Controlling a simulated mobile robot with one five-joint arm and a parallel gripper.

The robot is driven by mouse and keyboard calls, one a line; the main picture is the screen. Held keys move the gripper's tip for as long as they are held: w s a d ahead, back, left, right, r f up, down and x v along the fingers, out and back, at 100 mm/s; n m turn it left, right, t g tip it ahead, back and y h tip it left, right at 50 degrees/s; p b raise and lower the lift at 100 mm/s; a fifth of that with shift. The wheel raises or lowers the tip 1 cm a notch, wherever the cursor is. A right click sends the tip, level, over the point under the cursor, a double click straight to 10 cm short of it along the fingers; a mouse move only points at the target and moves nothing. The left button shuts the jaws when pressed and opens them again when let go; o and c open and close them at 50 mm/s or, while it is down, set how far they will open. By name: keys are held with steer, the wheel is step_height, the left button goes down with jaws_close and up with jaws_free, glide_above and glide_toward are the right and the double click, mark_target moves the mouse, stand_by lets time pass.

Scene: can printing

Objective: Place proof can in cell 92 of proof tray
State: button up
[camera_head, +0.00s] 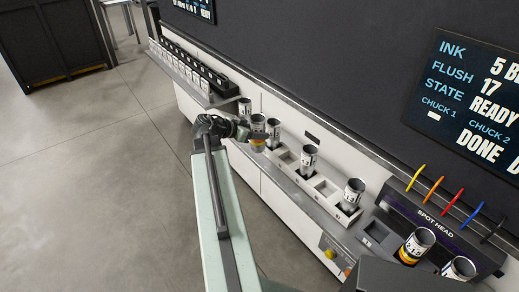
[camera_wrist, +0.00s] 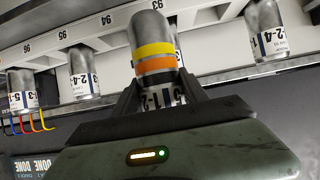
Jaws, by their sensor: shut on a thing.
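The proof can (camera_wrist: 154,50) is silver with yellow, orange and black bands and a label ending in 1-2. My gripper (camera_wrist: 155,92) is shut on it. In the head view the held can (camera_head: 258,126) and my gripper (camera_head: 247,133) are at the far part of the white proof tray (camera_head: 322,203). The wrist view shows the tray's edge (camera_wrist: 84,40) with the numbers 96, 95 and 94 behind the can. I cannot read number 92, and I cannot tell whether the can touches the tray.
Other cans stand close by: one just right of the held can (camera_head: 273,132), one mid-tray (camera_head: 309,158) and one at its near end (camera_head: 352,194). Empty square pockets (camera_head: 287,158) lie between them. The spot head (camera_head: 440,222) is at right. Open floor lies left.

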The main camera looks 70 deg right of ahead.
steer(key=shift+w+a+f, duration=0.25)
steer(key=shift+w+f, duration=0.25)
steer(key=shift+w, duration=0.1)
steer(key=shift+w+a+f, duration=0.25)
steer(key=shift+w+f, duration=0.25)
steer(key=shift+w, duration=0.1)
steer(key=shift+r, duration=0.15)
steer(key=d+f+b, duration=0.1)
steer(key=d+b, duration=0.1)
steer(key=d, duration=0.3)
steer(key=w+d+f+b, duration=0.1)
steer(key=d+f+b, duration=0.1)
steer(key=d, duration=0.3)
steer(key=w+d+f+b, duration=0.1)
steer(key=d+f, duration=0.1)
steer(key=d, duration=0.3)
steer(key=shift+w+d+f+b, duration=0.25)
steer(key=shift+d+b, duration=0.15)
steer(key=shift+r, duration=0.25)
steer(key=shift+f, duration=0.2)
steer(key=o, duration=1.3)
steer(key=shift+r, duration=0.1)
